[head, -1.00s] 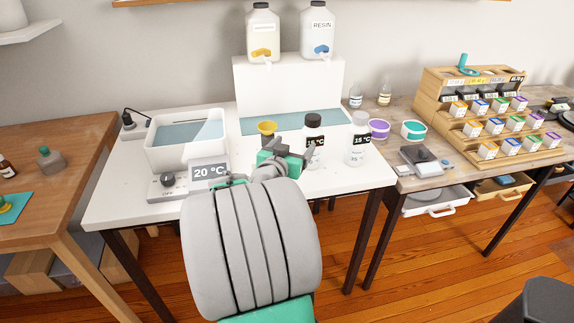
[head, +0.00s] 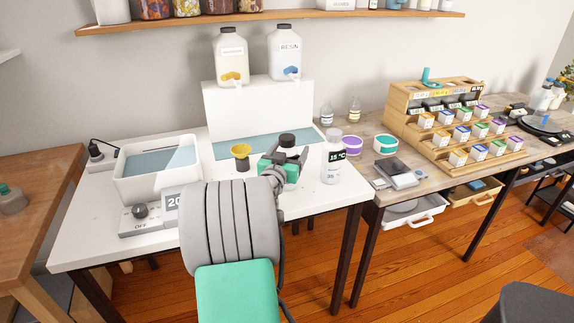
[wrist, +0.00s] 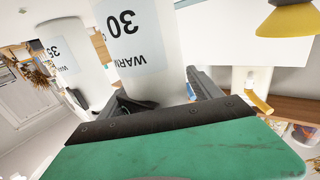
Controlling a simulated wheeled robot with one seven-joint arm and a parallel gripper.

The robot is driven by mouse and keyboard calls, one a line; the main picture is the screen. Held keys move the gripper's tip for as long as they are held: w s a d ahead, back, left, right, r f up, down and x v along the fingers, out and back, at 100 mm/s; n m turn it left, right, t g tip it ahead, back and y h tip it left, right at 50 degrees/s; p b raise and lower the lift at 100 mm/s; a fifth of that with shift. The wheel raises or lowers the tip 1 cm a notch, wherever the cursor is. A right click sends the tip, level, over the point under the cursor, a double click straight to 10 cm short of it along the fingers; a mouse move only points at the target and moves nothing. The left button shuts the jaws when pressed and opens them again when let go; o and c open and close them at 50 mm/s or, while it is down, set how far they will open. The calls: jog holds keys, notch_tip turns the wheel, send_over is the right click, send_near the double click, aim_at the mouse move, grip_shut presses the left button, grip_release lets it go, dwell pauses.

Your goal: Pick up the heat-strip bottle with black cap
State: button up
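The black-capped bottle (head: 287,140) stands on the white table, mostly hidden behind my gripper in the head view; its black cap shows above. My gripper (head: 284,160) is open, with the fingers spread on either side of the bottle. In the wrist view the dark fingers (wrist: 165,100) show no clear grip on it. A second heat-strip bottle (head: 332,165), with a pale cap, stands just to the right.
A yellow funnel (head: 241,151) is close to the left of my gripper. A water bath (head: 158,185) stands at the table's left. Two jugs (head: 285,58) sit on a white stand behind. Tubs (head: 385,144) and a scale (head: 397,173) are on the right-hand bench.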

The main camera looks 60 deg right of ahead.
jog(key=c, duration=1.5)
grip_shut()
jog(key=shift+r, duration=0.15)
